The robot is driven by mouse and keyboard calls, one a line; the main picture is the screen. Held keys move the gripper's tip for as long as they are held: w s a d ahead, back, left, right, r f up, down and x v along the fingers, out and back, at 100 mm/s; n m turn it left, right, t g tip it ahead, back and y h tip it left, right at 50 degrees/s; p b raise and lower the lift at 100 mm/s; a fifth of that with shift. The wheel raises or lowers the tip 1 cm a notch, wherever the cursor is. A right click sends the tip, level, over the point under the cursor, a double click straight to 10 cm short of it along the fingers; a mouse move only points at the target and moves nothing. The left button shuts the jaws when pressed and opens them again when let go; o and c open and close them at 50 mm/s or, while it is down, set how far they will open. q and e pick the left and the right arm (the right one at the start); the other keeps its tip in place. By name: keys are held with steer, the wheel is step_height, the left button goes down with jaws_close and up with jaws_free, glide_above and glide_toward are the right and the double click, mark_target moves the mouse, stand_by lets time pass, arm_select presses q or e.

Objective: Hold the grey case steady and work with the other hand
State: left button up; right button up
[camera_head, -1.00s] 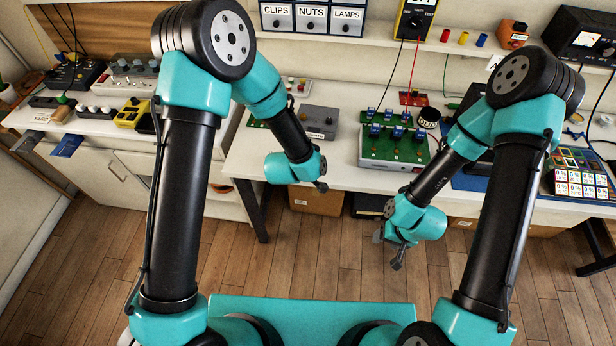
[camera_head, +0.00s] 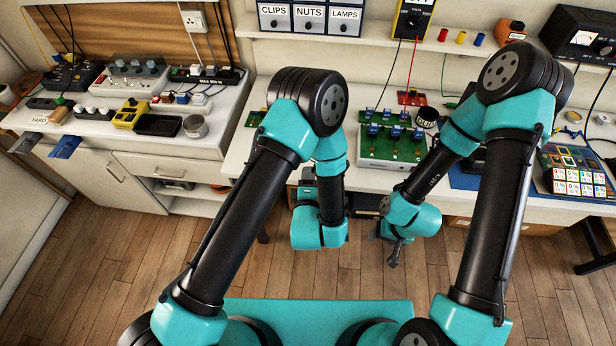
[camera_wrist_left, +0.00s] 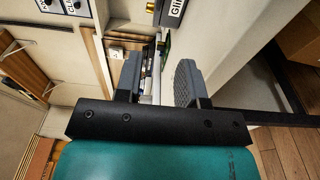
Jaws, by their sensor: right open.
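The grey case is hidden behind my left arm in the head view. In the left wrist view, a white label (camera_wrist_left: 176,8) on a grey object is cut off at the top edge; I cannot tell whether this is the case. My left gripper (camera_wrist_left: 158,84) shows its two fingers spread, with nothing between them. In the head view my left forearm covers that gripper's fingertips near the bench's front edge. My right gripper (camera_head: 389,250) is open and empty, hanging over the floor in front of the bench.
A green board with blue switches (camera_head: 390,152) stands on the white bench beside my left arm. A meter (camera_head: 412,20) with red and black leads hangs above it. A keypad panel (camera_head: 578,178) lies at the right. A side counter (camera_head: 100,132) with several devices is at the left.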

arm_select(q)
steer(key=shift+w, duration=0.1)
stand_by(0.3)
steer(key=w, duration=1.7)
steer(key=shift+w+d, duration=0.1)
steer(key=shift+d, duration=0.05)
steer(key=shift+c, duration=0.3)
jaws_close()
